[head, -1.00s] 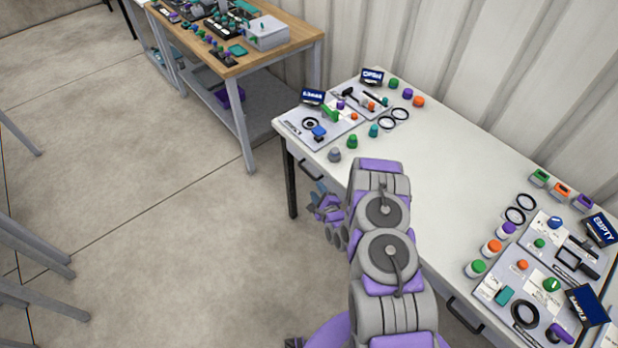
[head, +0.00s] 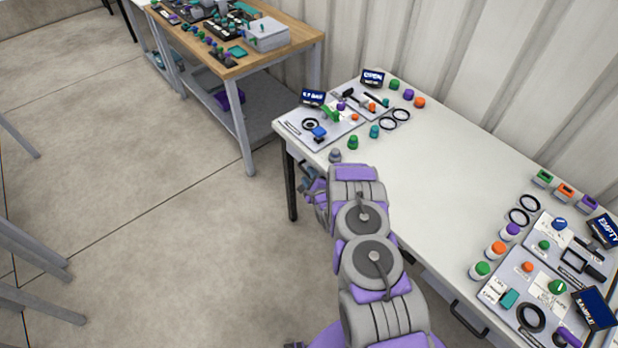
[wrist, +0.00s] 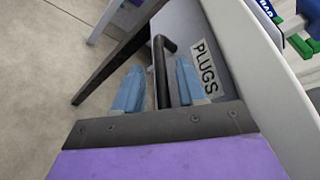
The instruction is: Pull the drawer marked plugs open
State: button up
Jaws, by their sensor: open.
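The drawer marked PLUGS (wrist: 228,60) fills the upper middle of the wrist view, a grey front with a white label (wrist: 206,70). Its black bar handle (wrist: 161,75) stands between the two blue fingers of my gripper (wrist: 158,90). The fingers are apart, one on each side of the bar, and I cannot tell whether either touches it. The drawer looks shut. In the head view my gripper (head: 310,182) is at the left front corner of the white table, largely hidden behind my arm, and the drawer handle is hidden there.
The white table (head: 440,170) carries panels, caps and rings at both ends. A dark table leg (head: 291,187) stands beside my gripper. Another black handle (head: 468,320) is on the front at right.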

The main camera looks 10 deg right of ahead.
jog(key=shift+c, duration=0.4)
grip_shut()
